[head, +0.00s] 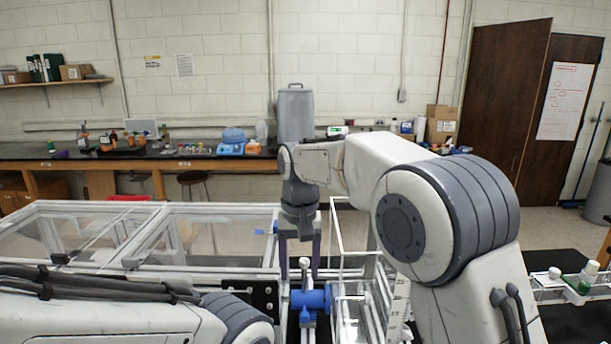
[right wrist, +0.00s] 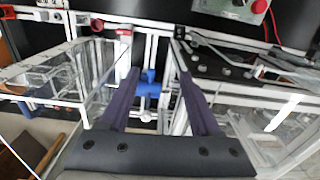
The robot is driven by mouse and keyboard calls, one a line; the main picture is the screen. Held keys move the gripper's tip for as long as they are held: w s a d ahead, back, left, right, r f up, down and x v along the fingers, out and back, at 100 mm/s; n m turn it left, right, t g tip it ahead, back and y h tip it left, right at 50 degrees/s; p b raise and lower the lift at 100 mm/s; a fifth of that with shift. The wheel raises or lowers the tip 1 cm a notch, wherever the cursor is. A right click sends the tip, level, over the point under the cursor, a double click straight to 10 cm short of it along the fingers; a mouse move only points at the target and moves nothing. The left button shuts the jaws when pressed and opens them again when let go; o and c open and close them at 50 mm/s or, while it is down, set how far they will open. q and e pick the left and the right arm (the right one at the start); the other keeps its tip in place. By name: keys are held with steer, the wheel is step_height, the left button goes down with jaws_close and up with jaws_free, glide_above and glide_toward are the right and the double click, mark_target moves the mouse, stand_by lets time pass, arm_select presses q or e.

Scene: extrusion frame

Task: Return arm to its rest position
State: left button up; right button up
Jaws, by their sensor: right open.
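My right arm (head: 420,215) reaches forward, its wrist raised over the extrusion frame. My right gripper (head: 300,268) points down with its two fingers apart and nothing visible between them. In the right wrist view the open fingers (right wrist: 158,76) spread on either side of a blue fitting (right wrist: 148,88) on the frame, which lies beyond them. In the head view this blue fitting (head: 318,299) sits just below the fingertips; I cannot tell the exact gap. My left arm (head: 100,315) lies low across the bottom left; its gripper is not in view.
Clear-panelled frame boxes (head: 205,208) stand at left, and an upright clear panel structure (head: 345,240) stands right beside the gripper. A rack with bottles (head: 580,280) is at far right. A long bench (head: 70,152) with lab items runs along the back wall.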

steer(key=s+d+f+n, duration=0.2)
steer(key=s, duration=0.8)
steer(key=s+d+f+n, duration=0.2)
steer(key=s+n, duration=0.1)
steer(key=s, duration=0.7)
steer(key=s+d+f+n, duration=0.2)
steer(key=s+f, duration=0.1)
steer(key=s, duration=0.7)
step_height(320, 180, down, 6)
steer(key=b, duration=0.7)
steer(key=shift+w+f+y, duration=0.2)
steer(key=shift+w+y, duration=0.15)
steer(key=shift+y, duration=0.05)
